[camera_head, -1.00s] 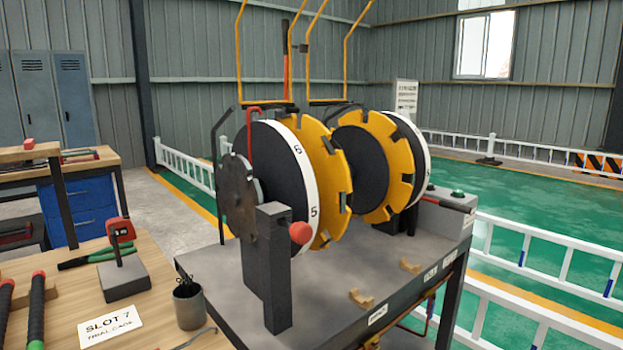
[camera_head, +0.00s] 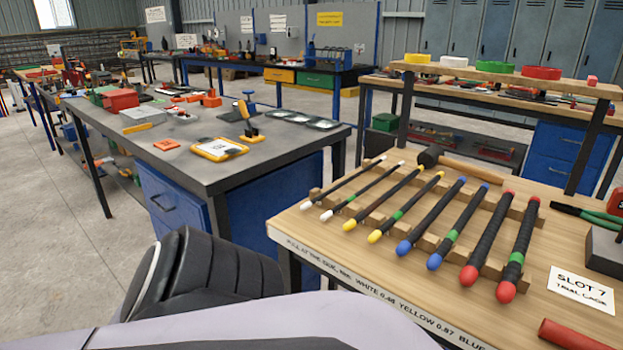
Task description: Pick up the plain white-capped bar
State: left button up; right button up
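The plain white-capped bar (camera_head: 343,183) is the leftmost bar on the wooden bench (camera_head: 450,290). It is thin and dark, with a white cap at each end and no green band. It lies aslant across wooden rests. Just right of it lies a second white-capped bar (camera_head: 371,184), which has a green band. The two lie side by side. Neither of my grippers shows. Parts of my own arm or body fill the lower left and bottom of the view.
Yellow-, blue- and red-capped bars lie to the right, the red pair (camera_head: 487,240) thickest. A mallet (camera_head: 430,158) lies behind the bars, and a SLOT 7 card (camera_head: 583,288) to the right. A grey-topped table (camera_head: 190,160) with tools stands left.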

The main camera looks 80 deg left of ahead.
aim_at(309, 204)
jog(key=u, duration=1.3)
jog(key=i+j+u, duration=0.15)
jog(key=j, duration=0.2)
jog(key=i+j+u, duration=0.15)
jog(key=j, duration=0.15)
jog(key=i+j, duration=0.1)
jog(key=j, duration=0.15)
jog(key=i+j, duration=0.15)
jog(key=j, duration=0.1)
